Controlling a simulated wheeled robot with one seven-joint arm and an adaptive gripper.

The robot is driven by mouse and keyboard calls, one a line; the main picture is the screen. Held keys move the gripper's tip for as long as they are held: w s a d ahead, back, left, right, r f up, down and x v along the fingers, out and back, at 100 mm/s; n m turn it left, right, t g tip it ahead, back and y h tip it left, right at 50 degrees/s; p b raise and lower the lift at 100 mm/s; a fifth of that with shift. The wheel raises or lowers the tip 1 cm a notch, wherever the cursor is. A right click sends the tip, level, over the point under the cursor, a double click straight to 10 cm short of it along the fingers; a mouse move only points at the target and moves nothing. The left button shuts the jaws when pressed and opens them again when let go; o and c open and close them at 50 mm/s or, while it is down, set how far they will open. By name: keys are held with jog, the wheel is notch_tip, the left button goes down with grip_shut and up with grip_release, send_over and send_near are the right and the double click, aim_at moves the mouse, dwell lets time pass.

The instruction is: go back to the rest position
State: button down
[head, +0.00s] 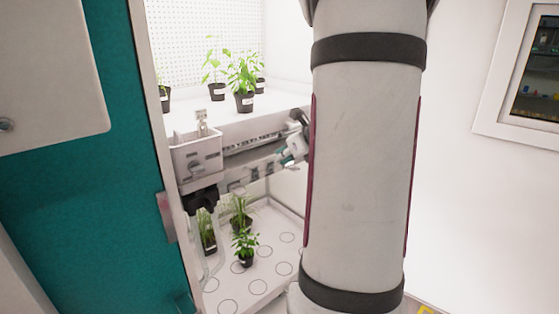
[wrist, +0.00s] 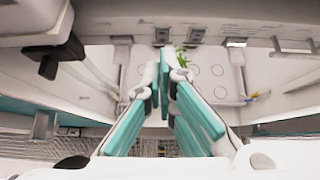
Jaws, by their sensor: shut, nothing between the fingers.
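My gripper (wrist: 165,66) shows in the wrist view with its two teal-padded fingers closed together at the tips and nothing between them. It points into the growth chamber, over the white lower shelf (wrist: 207,92) with printed circles. In the head view a teal and white part of my gripper (head: 291,152) shows beside the upper shelf's front edge, and my large arm link hides what lies to its right. A green plant (wrist: 181,57) shows just beyond the fingertips in the wrist view; I cannot tell whether they touch.
Potted plants (head: 244,77) stand on the upper shelf (head: 281,109). More plants (head: 244,245) stand on the lower shelf (head: 225,289). A white box (head: 197,155) hangs at the chamber's left side. A teal door panel (head: 95,190) stands left; a wall window (head: 537,65) is right.

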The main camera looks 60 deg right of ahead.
dwell(0.6)
jog(key=w+a+r+n+g+y, duration=0.1)
jog(key=a+r+n+y, duration=0.15)
jog(key=a+n, duration=0.9)
jog(key=w+a+r+n+g+y, duration=0.1)
jog(key=a+r+n+g+y, duration=0.35)
jog(key=a, duration=1.15)
jog(key=s+a+f+n+h, duration=0.2)
jog(key=s+a+n, duration=0.4)
jog(key=n, duration=0.5)
jog(key=s+a+f+n+h, duration=0.2)
jog(key=s+a+n, duration=0.4)
jog(key=s+n, duration=0.3)
jog(key=shift+s+n+h, duration=0.3)
jog(key=shift+n, duration=1)
jog(key=shift+a, duration=0.1)
